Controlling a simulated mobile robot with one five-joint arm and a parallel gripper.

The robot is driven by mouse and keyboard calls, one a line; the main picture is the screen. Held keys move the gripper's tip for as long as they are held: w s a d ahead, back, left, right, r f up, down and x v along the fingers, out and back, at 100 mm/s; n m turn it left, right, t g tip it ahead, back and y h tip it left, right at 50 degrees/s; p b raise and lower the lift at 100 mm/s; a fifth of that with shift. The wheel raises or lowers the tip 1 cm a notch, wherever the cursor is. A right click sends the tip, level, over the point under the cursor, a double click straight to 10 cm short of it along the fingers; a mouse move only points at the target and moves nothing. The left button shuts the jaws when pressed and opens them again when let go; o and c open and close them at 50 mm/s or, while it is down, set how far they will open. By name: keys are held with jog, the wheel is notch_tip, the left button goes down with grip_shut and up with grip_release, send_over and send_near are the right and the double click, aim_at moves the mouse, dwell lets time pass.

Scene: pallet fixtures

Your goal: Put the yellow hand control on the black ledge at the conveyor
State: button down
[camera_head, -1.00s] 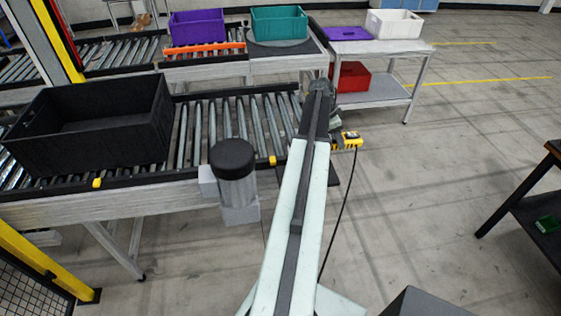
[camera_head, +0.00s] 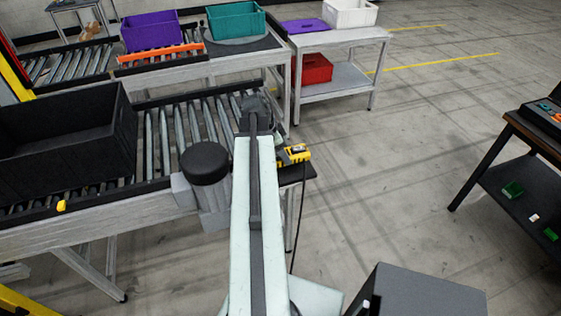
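The yellow hand control (camera_head: 297,153) with dark parts shows just right of the far end of my arm, with a dark cable hanging down from it. The black ledge (camera_head: 303,173) sticks out at the right end of the near conveyor. The hand control appears over or at the ledge in the picture; I cannot tell whether they touch. My gripper is at the far end of my arm, beside the hand control. Its fingers are mostly hidden by the arm, so its opening and its hold on the control cannot be made out.
The near roller conveyor (camera_head: 160,140) carries a large black crate (camera_head: 70,135) and has a black-capped cylinder (camera_head: 207,175) at its front edge. A grey table (camera_head: 340,38) with bins stands behind. A dark workbench (camera_head: 525,180) is at right.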

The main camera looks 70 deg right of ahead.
aim_at(281, 161)
jog(key=shift+a, duration=0.25)
jog(key=shift+w+a+f, duration=0.1)
jog(key=shift+a+f, duration=0.1)
jog(key=shift+a, duration=0.4)
jog(key=f+b, duration=0.3)
jog(key=b, duration=0.1)
jog(key=shift+d+f, duration=0.25)
jog(key=shift+f, duration=0.05)
jog(key=shift+r, duration=0.2)
jog(key=shift+f, duration=0.15)
jog(key=shift+c, duration=1.9)
grip_release()
jog(key=p+v, duration=1.1)
jog(key=v, duration=0.1)
jog(key=shift+r+p, duration=0.3)
jog(key=shift+p, duration=0.1)
jog(key=shift+f, duration=0.15)
